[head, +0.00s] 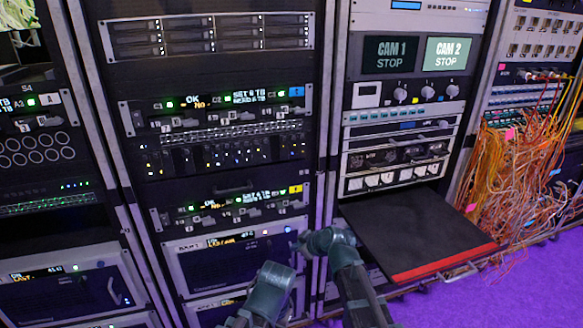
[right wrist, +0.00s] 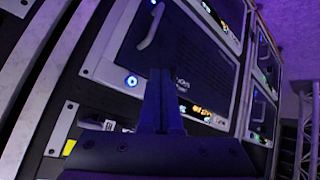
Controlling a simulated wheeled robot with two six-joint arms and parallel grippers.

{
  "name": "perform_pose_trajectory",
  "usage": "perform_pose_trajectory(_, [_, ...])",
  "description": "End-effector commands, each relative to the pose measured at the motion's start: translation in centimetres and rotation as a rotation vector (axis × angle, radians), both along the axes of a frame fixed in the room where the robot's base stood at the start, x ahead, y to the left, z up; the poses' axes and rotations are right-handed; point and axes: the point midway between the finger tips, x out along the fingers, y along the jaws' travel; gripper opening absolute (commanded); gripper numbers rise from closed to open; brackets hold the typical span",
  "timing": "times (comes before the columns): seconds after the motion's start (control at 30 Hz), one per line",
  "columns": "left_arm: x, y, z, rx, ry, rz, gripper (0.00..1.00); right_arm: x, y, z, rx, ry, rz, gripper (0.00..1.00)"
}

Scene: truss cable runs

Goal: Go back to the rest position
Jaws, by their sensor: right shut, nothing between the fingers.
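My right gripper (head: 299,244) is at the end of the teal and dark arm in the lower middle of the head view, turned left toward a lower rack unit (head: 235,262). In the right wrist view its dark fingers (right wrist: 161,78) are together with nothing between them. They point at a dark rack panel with a blue-lit button (right wrist: 131,80) and a metal handle (right wrist: 151,25). Whether they touch the panel I cannot tell. Part of my left arm shows at the bottom of the head view, but I cannot make out its gripper.
A black pull-out shelf with a red front edge (head: 445,262) sticks out to the right of my right arm. Orange and yellow cables (head: 510,180) hang at the far right. Two screens (head: 420,53) read CAM 1 and CAM 2 STOP. Purple floor (head: 500,297) is clear at lower right.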

Motion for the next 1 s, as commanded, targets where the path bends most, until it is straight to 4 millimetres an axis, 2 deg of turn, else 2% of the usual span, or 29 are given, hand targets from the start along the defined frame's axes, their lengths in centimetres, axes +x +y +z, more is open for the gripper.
perform_pose_trajectory(0.13, [0.0,0.0,4.1,0.0,0.0,0.0,0.5,-3.2,0.5,2.6,-0.014,0.115,-0.02,0.0])
perform_pose_trajectory(0.27, [0.0,0.0,8.8,0.0,0.0,0.0,0.5,-8.1,0.6,5.2,-0.055,0.293,-0.085,0.0])
perform_pose_trajectory(0.4, [0.0,0.0,13.5,0.0,0.0,0.001,0.5,-13.4,-0.3,8.0,-0.127,0.477,-0.2,0.0])
perform_pose_trajectory(0.6, [0.0,0.0,19.1,0.0,0.0,0.001,0.5,-19.9,-2.8,12.4,-0.252,0.669,-0.413,0.0])
perform_pose_trajectory(0.8, [0.0,0.0,22.0,0.0,0.0,0.001,0.5,-23.6,-4.7,15.2,-0.34,0.754,-0.58,0.0])
perform_pose_trajectory(1.0, [0.0,0.0,22.4,0.0,0.0,0.001,0.5,-24.6,-5.4,15.8,-0.367,0.775,-0.64,0.0])
